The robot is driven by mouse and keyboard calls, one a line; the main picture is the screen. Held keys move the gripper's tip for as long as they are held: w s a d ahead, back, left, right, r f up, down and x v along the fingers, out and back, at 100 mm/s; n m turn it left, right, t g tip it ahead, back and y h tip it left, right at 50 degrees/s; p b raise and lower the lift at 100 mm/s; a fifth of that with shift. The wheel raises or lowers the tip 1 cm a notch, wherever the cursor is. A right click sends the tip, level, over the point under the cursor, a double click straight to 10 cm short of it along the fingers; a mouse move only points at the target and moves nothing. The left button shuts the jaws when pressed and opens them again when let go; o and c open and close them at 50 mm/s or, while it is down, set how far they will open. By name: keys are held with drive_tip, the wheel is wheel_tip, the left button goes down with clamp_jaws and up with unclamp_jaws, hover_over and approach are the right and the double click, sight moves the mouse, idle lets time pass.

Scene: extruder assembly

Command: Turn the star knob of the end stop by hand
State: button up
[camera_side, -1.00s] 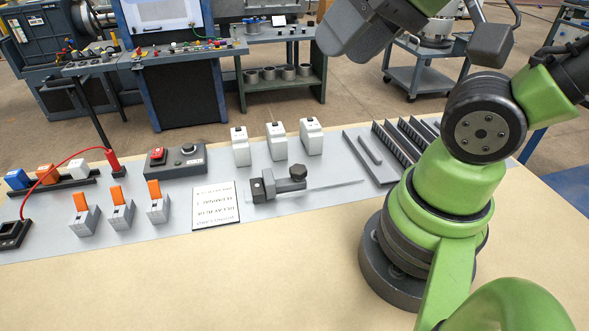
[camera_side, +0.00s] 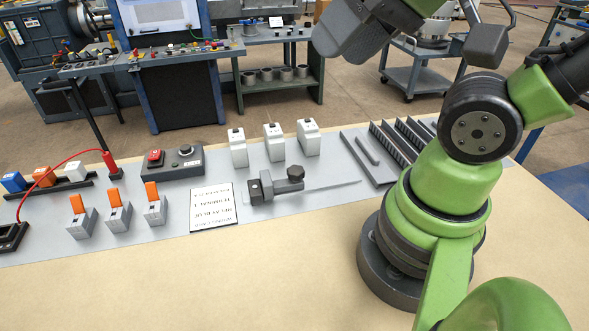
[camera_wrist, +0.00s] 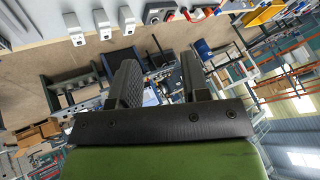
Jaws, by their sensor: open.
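The end stop (camera_side: 267,188) is a dark grey block lying on the grey mat, on a thin metal rail, in the middle of the side view. Its dark star knob (camera_side: 296,172) stands at the block's upper right. My gripper (camera_wrist: 158,68) shows in the wrist view with its two dark fingers spread and nothing between them. In the side view, the dark end of my arm is high at the top, above and well apart from the end stop. The fingertips are not clear there. The end stop cannot be made out in the wrist view.
Several white modules (camera_side: 275,142) stand behind the end stop. A printed card (camera_side: 213,207) lies to its left, with grey blocks with orange levers (camera_side: 117,208) beyond. Slotted dark ducts (camera_side: 397,143) lie to the right. The tan table front (camera_side: 230,285) is clear.

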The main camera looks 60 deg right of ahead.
drive_tip(key=shift+o, duration=0.2)
drive_tip(key=shift+o, duration=1.3)
drive_tip(key=shift+w, duration=0.1)
drive_tip(key=m+g+h, duration=0.2)
drive_tip(key=m+g, duration=0.5)
drive_tip(key=m, duration=0.4)
hover_over(296, 170)
wheel_tip(296, 170, down, 18)
drive_tip(key=shift+f, duration=4.5)
